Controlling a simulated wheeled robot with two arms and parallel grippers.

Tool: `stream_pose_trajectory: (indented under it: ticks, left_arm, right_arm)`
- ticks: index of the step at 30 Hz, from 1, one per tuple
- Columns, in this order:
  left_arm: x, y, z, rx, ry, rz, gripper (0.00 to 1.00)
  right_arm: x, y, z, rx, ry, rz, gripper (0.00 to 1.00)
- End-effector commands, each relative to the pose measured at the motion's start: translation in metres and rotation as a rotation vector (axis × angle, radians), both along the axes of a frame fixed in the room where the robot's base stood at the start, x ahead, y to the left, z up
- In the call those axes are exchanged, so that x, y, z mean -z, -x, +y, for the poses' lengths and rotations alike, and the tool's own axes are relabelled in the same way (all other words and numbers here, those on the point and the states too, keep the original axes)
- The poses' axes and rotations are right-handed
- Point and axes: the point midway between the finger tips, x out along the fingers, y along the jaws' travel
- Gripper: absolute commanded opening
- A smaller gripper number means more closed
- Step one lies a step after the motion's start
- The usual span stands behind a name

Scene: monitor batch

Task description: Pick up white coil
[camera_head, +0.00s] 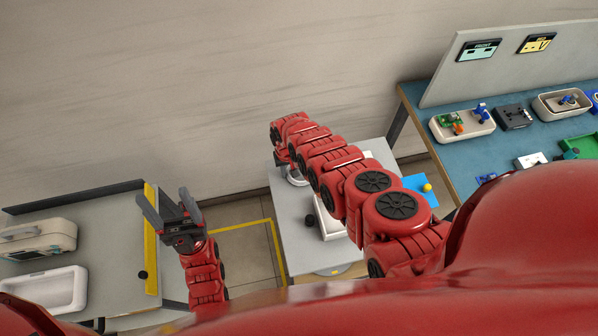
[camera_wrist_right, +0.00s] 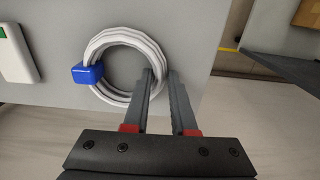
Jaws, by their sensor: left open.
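The white coil (camera_wrist_right: 128,36) lies on a grey table top, with a blue clip (camera_wrist_right: 88,73) on its left side. It also shows partly in the head view (camera_head: 296,179), beneath my right arm. My right arm hides this gripper in the head view. My left gripper (camera_head: 163,197) is open and empty above the left table.
The grey middle table (camera_head: 300,240) also holds a white tray (camera_head: 328,222), partly hidden by my arm. A blue workbench (camera_head: 420,100) with several parts stands at the right. The left table (camera_head: 110,225) carries a beige case (camera_head: 38,240) and a white bin (camera_head: 45,291).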

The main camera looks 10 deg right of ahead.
Motion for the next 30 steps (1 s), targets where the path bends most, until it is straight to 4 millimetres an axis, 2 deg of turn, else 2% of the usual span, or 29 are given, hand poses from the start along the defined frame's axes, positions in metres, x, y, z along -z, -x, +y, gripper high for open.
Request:
stream_pose_trajectory:
  ticks: [19, 23, 27, 30]
  left_arm:
    - [-0.004, 0.000, 0.000, 0.000, 0.000, 0.000, 0.71]
    - [-0.011, 0.000, 0.000, 0.000, 0.000, 0.000, 0.71]
    - [-0.025, 0.000, 0.000, 0.000, 0.000, 0.000, 0.71]
    - [-0.018, 0.000, 0.000, 0.000, 0.000, 0.000, 0.71]
  right_arm:
    - [-0.004, 0.000, 0.000, 0.000, 0.000, 0.001, 0.00]
    - [-0.014, 0.000, 0.000, 0.000, 0.000, 0.003, 0.00]
    - [-0.034, 0.000, -0.001, 0.000, 0.001, 0.002, 0.00]
    - [-0.038, -0.002, 0.001, -0.002, 0.000, 0.002, 0.00]
